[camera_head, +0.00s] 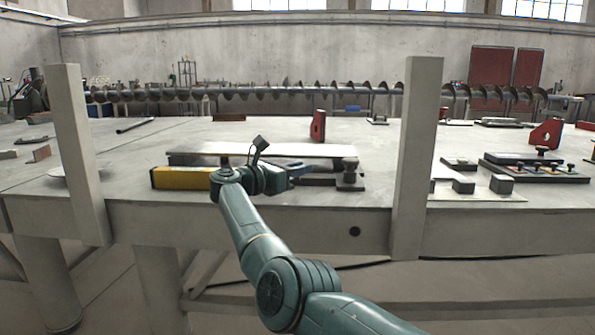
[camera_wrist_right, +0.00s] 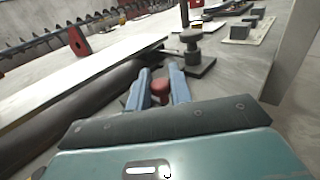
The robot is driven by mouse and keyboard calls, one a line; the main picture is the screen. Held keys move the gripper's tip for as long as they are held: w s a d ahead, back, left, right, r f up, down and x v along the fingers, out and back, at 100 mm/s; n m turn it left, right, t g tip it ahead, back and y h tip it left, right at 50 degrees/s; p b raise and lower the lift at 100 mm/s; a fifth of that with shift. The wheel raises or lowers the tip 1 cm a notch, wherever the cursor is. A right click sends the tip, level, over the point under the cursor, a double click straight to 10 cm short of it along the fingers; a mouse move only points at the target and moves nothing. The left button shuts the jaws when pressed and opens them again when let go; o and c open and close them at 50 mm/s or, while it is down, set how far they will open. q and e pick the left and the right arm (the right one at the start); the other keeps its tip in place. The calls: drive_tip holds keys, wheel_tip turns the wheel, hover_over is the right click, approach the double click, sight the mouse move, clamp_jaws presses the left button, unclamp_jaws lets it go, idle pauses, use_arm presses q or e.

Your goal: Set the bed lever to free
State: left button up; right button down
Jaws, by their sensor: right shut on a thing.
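My right gripper (camera_head: 300,170) is at the front edge of the long pale bed plate (camera_head: 290,150), its fingers pointing right. In the right wrist view, its two blue fingers (camera_wrist_right: 158,80) are closed on a red rounded knob (camera_wrist_right: 160,87), which I take to be the end of the bed lever. The rest of the lever is hidden behind the gripper. The bed plate (camera_wrist_right: 85,75) shows there too, with a dark round bar (camera_wrist_right: 95,105) along its near side. My left gripper is not in view.
A black knobbed post (camera_head: 350,178) stands just right of the gripper. A yellow block (camera_head: 180,178) lies left of it. Two upright posts (camera_head: 417,150) (camera_head: 80,150) rise at the table's front edge. A long auger (camera_head: 270,91) runs across behind; red brackets (camera_head: 318,125) stand on the table.

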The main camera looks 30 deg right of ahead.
drive_tip(key=c, duration=1.3)
unclamp_jaws()
drive_tip(key=shift+c, duration=0.2)
drive_tip(key=shift+a, duration=0.1)
drive_tip(key=s+a+p, duration=0.2)
drive_tip(key=a, duration=1)
drive_tip(key=shift+a, duration=0.4)
drive_tip(key=shift+s+a, duration=0.1)
